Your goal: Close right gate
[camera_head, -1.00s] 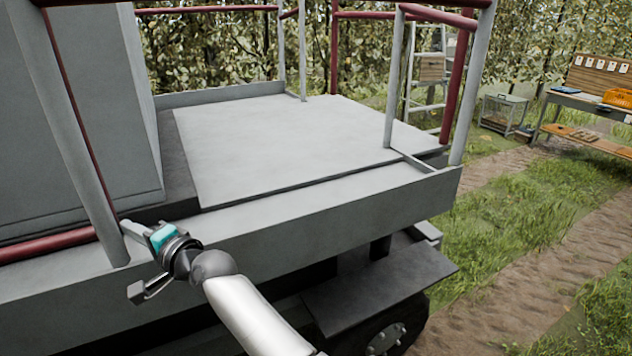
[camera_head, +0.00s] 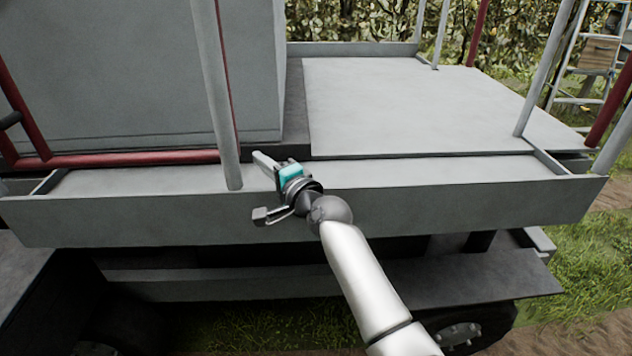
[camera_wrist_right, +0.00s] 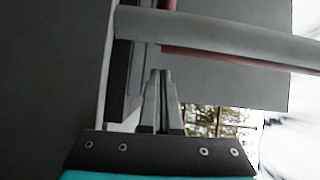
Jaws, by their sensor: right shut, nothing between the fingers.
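My right gripper (camera_head: 260,158) is low over the platform's front edge, just right of the foot of an upright grey post (camera_head: 216,90). Its fingers (camera_wrist_right: 160,80) are shut and empty in the right wrist view. A pale grey bar (camera_wrist_right: 225,38), probably the same post, crosses just beyond the fingertips. Contact cannot be told. A red bar (camera_head: 229,80) shows along the post's right side. I cannot tell which rails form the right gate. The platform side between this post and the far right grey post (camera_head: 548,75) has no rail in view. My left gripper is not in view.
The platform's flat deck (camera_head: 410,100) is clear. A grey box-like body (camera_head: 130,70) stands at left behind a low red rail (camera_head: 135,158). A wheel (camera_head: 470,330) and a step-like plate (camera_head: 480,280) are below. Grass (camera_head: 590,265) lies at right.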

